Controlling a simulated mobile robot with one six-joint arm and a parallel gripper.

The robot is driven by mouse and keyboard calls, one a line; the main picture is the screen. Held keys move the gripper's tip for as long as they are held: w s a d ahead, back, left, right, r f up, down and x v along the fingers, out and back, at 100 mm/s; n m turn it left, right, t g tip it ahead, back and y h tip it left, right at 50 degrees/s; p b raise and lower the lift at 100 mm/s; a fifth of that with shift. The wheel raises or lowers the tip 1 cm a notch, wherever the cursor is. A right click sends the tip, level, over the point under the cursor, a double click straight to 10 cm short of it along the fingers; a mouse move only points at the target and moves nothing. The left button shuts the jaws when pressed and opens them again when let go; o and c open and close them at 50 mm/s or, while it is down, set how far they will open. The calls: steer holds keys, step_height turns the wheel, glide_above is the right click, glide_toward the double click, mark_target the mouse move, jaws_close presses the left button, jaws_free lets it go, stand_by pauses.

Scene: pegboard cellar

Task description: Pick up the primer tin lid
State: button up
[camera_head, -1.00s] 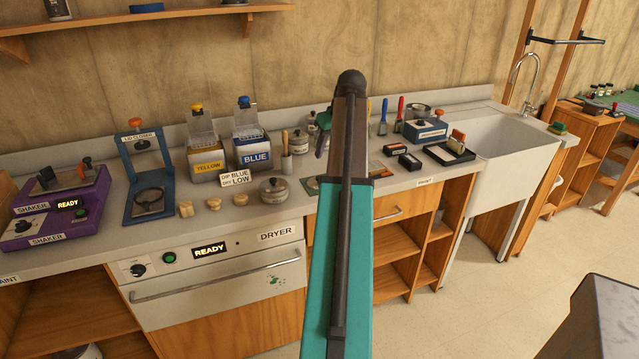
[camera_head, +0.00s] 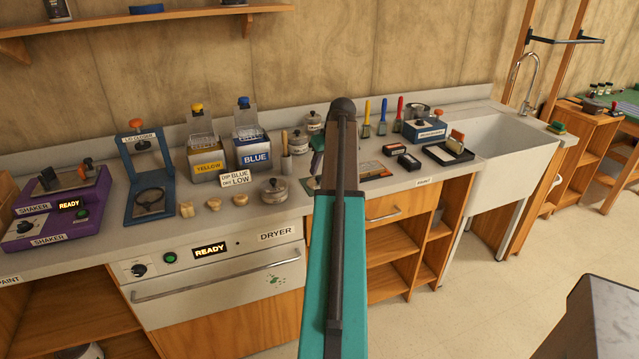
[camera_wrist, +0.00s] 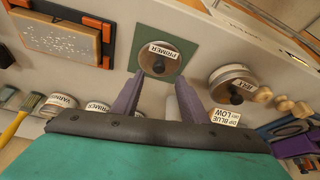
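The primer tin lid (camera_wrist: 170,60) is a round metallic disc with a dark knob and a white PRIMER label. In the wrist view it lies on a green square mat (camera_wrist: 187,45) on the counter. My gripper (camera_wrist: 160,77) is open, its two purple fingers apart, with the fingertips near the lid's lower edge, one to each side of the knob. I cannot tell how high above the lid they are.
A lidded tin (camera_wrist: 232,78) stands right of the mat in the wrist view. Labelled tins (camera_wrist: 97,106) stand behind, and a framed board (camera_wrist: 65,38) lies at left. A sign reading DIP BLUE DRY LOW (camera_head: 236,179) stands near the blue container (camera_head: 250,152).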

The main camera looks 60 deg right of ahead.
mark_target(319, 177)
steer(key=shift+f, duration=0.1)
steer(key=shift+p+x, duration=0.75)
steer(key=shift+x, duration=1.75)
steer(key=shift+s+d, duration=0.1)
steer(key=shift+s, duration=0.1)
jaws_close()
